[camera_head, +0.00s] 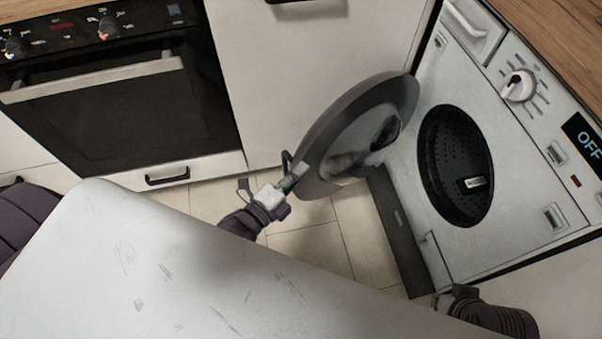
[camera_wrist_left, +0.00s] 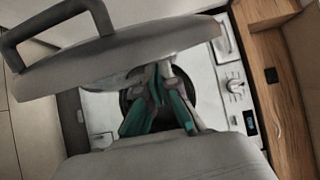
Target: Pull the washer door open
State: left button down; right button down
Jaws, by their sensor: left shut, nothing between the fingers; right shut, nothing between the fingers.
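The washer (camera_head: 395,150) stands at the right with its round drum opening (camera_head: 455,165) uncovered. Its grey washer door (camera_head: 350,135) is swung well out from the front, toward the left. A dark handle loop shows at the door's outer edge; it is also seen in the left wrist view on the door (camera_wrist_left: 110,65). My left gripper (camera_head: 288,184) is shut and empty, close beside the door's lower outer edge; whether it touches cannot be told. Its teal fingers (camera_wrist_left: 160,105) show below the door in the left wrist view. My right gripper (camera_head: 440,290) is shut and empty, low by the washer's bottom front.
An oven (camera_head: 120,110) with a bar handle stands at the left. A white cabinet (camera_head: 270,80) is behind the door. Pale floor tiles (camera_head: 310,250) show free room below the door. A wooden worktop (camera_head: 570,35) runs above the washer, whose panel has a knob (camera_head: 518,86) and reads OFF.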

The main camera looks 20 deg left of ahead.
pick_arm(q)
jog(key=w+a, duration=0.7)
jog(key=a, duration=0.2)
jog(key=shift+a, duration=0.35)
jog(key=shift+s, duration=0.1)
